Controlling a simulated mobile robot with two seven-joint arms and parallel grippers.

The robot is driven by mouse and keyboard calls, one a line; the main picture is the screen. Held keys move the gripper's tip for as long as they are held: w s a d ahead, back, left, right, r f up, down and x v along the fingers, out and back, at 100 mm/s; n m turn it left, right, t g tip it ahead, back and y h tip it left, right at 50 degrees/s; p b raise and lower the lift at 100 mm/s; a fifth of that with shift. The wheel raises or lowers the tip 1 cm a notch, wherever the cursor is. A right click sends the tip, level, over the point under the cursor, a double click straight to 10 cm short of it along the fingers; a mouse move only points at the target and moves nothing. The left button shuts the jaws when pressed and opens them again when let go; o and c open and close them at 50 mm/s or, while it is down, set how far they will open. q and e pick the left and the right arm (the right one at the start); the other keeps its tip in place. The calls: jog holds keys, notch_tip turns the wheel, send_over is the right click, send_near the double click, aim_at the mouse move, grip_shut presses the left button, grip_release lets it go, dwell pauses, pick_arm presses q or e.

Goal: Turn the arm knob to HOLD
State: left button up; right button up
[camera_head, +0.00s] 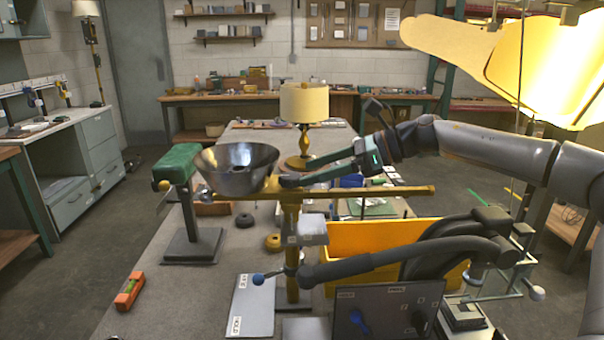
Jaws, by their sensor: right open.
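A blue ball-ended knob (258,280) sticks out left from a clamp on the brass upright (291,240). Below it lies a pale plate (252,305) with two labels; the nearer seems to read HOLD. A dark panel (385,308) at the front has another blue knob (358,321) and small labels, too small to read surely. I cannot tell which knob is the arm knob. My right gripper (285,182) reaches in from the right, open, its fingertips beside the metal bowl shade (236,168), above and away from both knobs. My left gripper is out of view.
A brass crossbar (400,191) runs beneath my right gripper. A yellow bin (375,238) stands behind the dark padded arm (390,262). A green-topped stand (180,165), an orange level (130,291) and a lit table lamp (304,105) are on the table. The table's left front is mostly clear.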

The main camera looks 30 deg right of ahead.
aim_at(298, 175)
jog(key=shift+x, duration=1.6)
grip_shut()
